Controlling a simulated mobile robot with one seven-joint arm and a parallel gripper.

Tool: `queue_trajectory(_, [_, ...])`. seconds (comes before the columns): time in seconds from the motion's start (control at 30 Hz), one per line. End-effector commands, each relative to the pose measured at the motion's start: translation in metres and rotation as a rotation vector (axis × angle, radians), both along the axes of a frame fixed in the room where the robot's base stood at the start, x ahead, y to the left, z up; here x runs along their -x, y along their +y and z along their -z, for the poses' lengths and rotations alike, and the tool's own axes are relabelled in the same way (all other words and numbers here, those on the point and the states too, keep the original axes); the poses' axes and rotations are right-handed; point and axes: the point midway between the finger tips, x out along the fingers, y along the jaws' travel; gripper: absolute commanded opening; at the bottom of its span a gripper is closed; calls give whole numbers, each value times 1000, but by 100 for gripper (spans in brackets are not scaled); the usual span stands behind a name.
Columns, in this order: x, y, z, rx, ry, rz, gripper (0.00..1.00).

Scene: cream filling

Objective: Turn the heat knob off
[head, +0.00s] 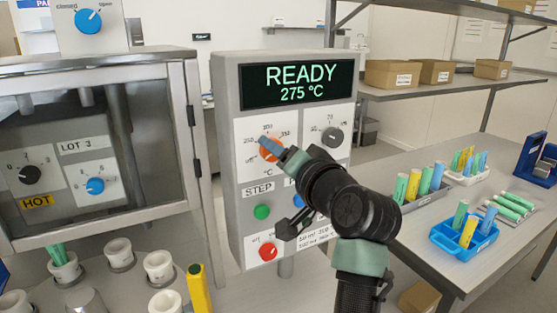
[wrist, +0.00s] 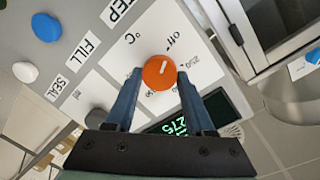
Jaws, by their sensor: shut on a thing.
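The heat knob (head: 267,151) is orange and sits on the white dial of the grey control panel (head: 224,150), under the display (head: 297,80) that reads READY 275 °C. My gripper (head: 276,150) reaches it from the right in the head view and partly covers it. In the wrist view the knob (wrist: 159,72) lies between the two blue fingertips of my gripper (wrist: 160,76), which is shut on it. A white pointer shows on its face, tilted towards the side of the "Off" mark; its exact setting is hard to read.
A grey knob (head: 332,137) is right of the heat knob. Below are a green button (head: 262,211) and a red one (head: 268,252). A glass-doored cabinet (head: 100,55) stands close on the left. A table (head: 420,240) with tube racks is on the right.

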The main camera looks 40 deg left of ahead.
Motion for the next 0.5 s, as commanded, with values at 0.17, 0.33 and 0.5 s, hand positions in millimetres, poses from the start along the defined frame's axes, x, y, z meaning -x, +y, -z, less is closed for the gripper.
queue_trajectory(0.17, [0,0,1,14,-27,1,0])
queue_trajectory(0.33, [0,0,1,18,-35,0,0])
queue_trajectory(0.5, [0,0,1,18,-35,0,0])
